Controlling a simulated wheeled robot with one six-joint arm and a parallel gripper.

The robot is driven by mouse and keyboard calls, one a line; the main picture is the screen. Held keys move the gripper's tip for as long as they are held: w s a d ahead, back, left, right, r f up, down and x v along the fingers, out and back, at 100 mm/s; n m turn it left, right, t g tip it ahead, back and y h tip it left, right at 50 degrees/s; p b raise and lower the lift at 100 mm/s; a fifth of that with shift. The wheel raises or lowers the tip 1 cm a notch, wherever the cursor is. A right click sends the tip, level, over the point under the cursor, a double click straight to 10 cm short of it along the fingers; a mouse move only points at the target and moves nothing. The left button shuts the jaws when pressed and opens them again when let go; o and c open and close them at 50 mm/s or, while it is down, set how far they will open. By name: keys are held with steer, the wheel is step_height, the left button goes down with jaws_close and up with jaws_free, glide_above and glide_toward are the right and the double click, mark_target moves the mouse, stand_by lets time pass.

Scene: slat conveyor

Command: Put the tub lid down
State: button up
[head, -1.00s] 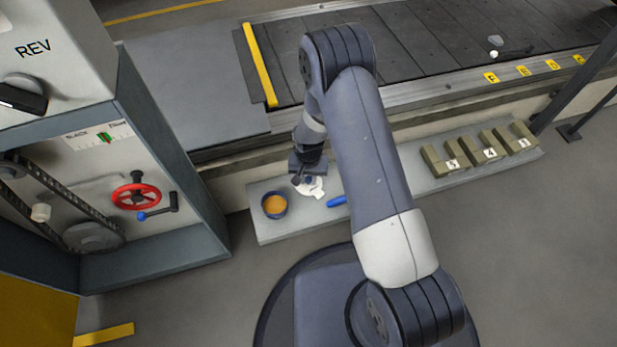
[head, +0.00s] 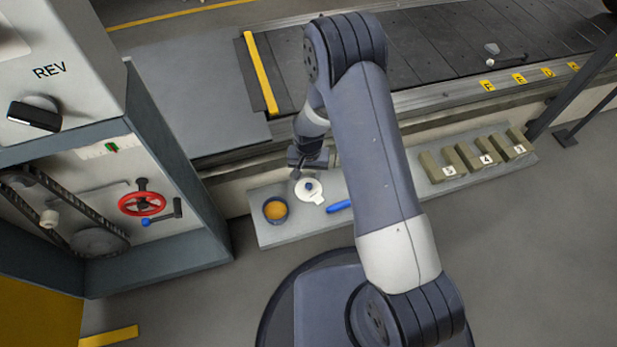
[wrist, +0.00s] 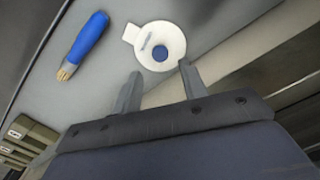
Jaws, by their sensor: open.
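The tub lid (head: 309,191) is a white disc with a tab and a blue knob, lying flat on the grey shelf (head: 290,232). The lid also shows in the wrist view (wrist: 170,40), beyond my fingertips and apart from them. The open tub (head: 275,209), dark blue with orange-brown contents, stands just left of the lid in the head view. My gripper (head: 308,172) is over the shelf behind the lid; in the wrist view its two fingers (wrist: 160,82) are spread with nothing between them.
A blue-handled brush (head: 340,206) lies right of the lid and shows in the wrist view (wrist: 85,42). Numbered olive blocks (head: 475,158) stand farther right on the shelf. The slat conveyor (head: 440,50) runs behind. A machine cabinet with a red handwheel (head: 142,203) stands at left.

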mark_target(309, 186)
step_height(309, 186, up, 5)
steer(key=shift+r+p, duration=0.15)
steer(key=shift+p, duration=0.5)
step_height(309, 186, down, 13)
steer(key=b, duration=0.5)
step_height(309, 186, up, 3)
steer(key=shift+r+p, duration=0.1)
steer(key=shift+p, duration=0.55)
steer(key=shift+r, duration=0.65)
